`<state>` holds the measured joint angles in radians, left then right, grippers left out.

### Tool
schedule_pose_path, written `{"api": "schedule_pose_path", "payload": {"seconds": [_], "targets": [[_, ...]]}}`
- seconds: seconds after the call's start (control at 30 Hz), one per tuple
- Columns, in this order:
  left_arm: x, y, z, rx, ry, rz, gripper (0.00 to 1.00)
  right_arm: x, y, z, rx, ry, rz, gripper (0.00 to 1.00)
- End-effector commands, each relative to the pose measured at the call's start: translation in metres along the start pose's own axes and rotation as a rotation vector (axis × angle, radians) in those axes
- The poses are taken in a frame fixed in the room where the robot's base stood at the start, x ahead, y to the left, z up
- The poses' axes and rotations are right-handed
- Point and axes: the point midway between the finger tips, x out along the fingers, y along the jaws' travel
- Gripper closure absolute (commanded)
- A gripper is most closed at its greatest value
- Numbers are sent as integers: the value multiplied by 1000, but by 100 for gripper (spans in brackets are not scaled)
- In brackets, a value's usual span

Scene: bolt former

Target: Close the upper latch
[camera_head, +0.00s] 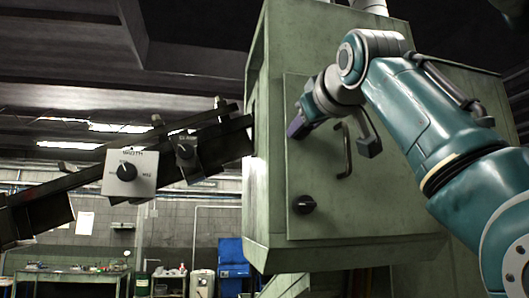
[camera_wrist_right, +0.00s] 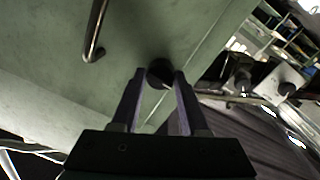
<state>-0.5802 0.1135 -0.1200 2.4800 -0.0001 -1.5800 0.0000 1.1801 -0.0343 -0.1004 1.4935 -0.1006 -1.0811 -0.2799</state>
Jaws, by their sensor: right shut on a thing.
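The green cabinet door (camera_head: 320,180) carries two black latch knobs. The lower latch (camera_head: 304,204) shows clearly near the door's lower left corner. The upper latch is hidden in the head view behind my right gripper (camera_head: 297,128), at the door's upper left edge. In the right wrist view, the upper latch (camera_wrist_right: 160,72) is a round black knob between the fingertips of my right gripper (camera_wrist_right: 160,78), which is shut on it. The latch's exact angle is hard to tell. My left gripper is in neither view.
A curved door handle (camera_head: 343,150) stands out just right of and below my right gripper; it also shows in the wrist view (camera_wrist_right: 96,30). A dark sloping rail with a control box (camera_head: 131,174) lies left of the cabinet.

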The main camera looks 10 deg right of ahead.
Motion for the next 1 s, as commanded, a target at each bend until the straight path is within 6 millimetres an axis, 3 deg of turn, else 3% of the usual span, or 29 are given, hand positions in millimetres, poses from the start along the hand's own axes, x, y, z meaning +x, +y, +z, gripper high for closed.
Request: {"api": "schedule_pose_path", "payload": {"seconds": [0.67, 0.7, 0.93, 1.0], "targets": [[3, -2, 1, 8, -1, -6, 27, 0, -2, -2, -84, 9, -6, 100], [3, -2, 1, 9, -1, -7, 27, 0, -3, -2, -84, 9, -6, 54], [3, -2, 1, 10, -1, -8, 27, 0, -2, -1, -83, 7, -4, 29], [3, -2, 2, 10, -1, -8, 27, 0, -1, -1, -82, 7, -3, 27]]}}
